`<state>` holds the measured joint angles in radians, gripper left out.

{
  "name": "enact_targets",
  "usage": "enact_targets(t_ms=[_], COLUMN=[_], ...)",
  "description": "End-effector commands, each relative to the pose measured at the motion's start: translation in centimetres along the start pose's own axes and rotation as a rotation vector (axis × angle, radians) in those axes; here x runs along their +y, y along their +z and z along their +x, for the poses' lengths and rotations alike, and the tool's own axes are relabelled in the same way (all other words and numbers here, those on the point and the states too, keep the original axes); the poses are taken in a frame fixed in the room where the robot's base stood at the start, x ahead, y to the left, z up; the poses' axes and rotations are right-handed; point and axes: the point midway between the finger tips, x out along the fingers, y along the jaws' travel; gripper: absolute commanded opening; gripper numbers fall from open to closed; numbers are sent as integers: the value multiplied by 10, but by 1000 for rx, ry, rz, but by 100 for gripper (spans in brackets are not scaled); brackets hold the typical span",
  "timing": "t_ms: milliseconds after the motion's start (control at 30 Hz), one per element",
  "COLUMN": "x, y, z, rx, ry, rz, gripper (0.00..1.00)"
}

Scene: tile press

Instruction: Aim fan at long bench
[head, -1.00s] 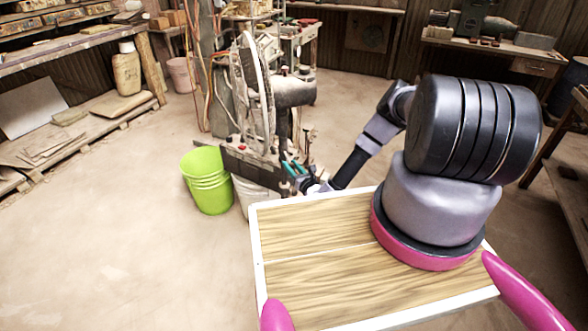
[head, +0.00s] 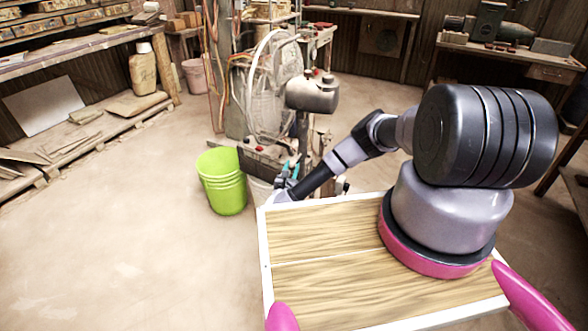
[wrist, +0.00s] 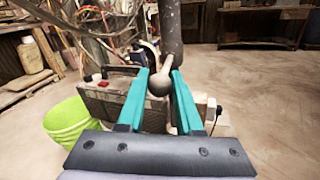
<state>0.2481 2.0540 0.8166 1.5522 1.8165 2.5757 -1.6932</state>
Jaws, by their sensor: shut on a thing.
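The fan is a dusty pedestal fan with a wire cage (head: 272,92) and a grey motor housing (head: 313,93) on a dark pole. The housing is on the near right side and the cage faces away from me, toward the back left. My gripper (wrist: 160,78) has teal fingers closed around a ball-ended handle (wrist: 160,84) beside the dark pole (wrist: 172,30). In the head view my gripper (head: 290,170) is low by the fan's pole, partly hidden. A long bench (head: 75,48) runs along the left wall; another bench (head: 355,10) stands at the back.
A green bucket (head: 222,182) stands left of the fan base, close to my gripper. A dark box with a red button (head: 262,160) is beside the pole. A machine bench (head: 500,50) is at the back right.

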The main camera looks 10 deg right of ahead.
Motion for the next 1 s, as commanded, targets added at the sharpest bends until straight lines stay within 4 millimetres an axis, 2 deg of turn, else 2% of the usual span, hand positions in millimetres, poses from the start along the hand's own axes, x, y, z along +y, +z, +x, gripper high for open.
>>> enact_targets(t_ms=[467, 500, 567, 600, 867, 1000], x=[3, 3, 2, 2, 2, 4], y=[1, 1, 1, 1, 1, 9], z=[1, 1, 1, 1, 1, 1], rx=[-6, -6, -6, -6, -5, -5], ry=[-13, -13, -14, -14, -15, -14], rz=[0, 0, 0, 0, 0, 3], gripper=[0, 38, 61, 64, 64, 64])
